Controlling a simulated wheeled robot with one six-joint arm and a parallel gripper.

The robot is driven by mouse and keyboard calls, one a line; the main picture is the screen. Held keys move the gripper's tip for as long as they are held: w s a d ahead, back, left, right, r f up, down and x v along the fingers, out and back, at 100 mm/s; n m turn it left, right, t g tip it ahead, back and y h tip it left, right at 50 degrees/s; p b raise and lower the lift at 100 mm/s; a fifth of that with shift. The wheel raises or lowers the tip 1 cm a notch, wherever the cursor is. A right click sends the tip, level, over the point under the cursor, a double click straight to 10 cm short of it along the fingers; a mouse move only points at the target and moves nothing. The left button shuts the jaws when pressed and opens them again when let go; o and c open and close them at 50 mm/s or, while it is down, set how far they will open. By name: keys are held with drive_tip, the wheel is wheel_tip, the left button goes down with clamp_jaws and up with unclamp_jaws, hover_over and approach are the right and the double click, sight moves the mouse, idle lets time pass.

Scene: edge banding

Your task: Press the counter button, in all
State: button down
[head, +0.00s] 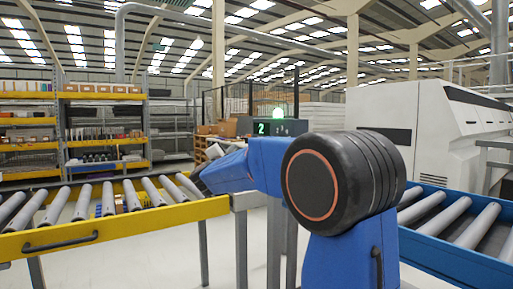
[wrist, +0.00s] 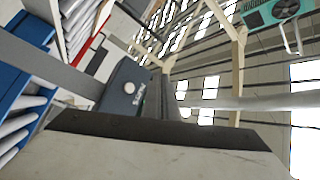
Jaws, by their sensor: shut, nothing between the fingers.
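The counter (head: 262,128) is a dark box beyond my arm in the head view. In the wrist view, a dark grey housing (wrist: 117,101) carries a round pale spot and small white lettering. I cannot tell for sure whether the spot is the counter button. My gripper (wrist: 172,106) is shut and empty in the wrist view, close beside the housing; contact cannot be made out. In the head view my arm hides the gripper and the counter's lower part.
A yellow-framed roller conveyor (head: 120,228) lies at the left and a blue one (head: 450,256) at the right. A white machine (head: 400,120) stands at the back right. Shelving (head: 100,95) with stored goods is at the back left.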

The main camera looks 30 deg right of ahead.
drive_tip(key=d, duration=0.8)
drive_tip(key=shift+w+d, duration=0.15)
drive_tip(key=shift+d, duration=0.25)
drive_tip(key=shift+d, duration=0.1)
idle(1.9)
drive_tip(key=shift+d, duration=0.35)
drive_tip(key=shift+d, duration=0.45)
idle(1.0)
drive_tip(key=shift+a, duration=0.9)
drive_tip(key=shift+a, duration=2.5)
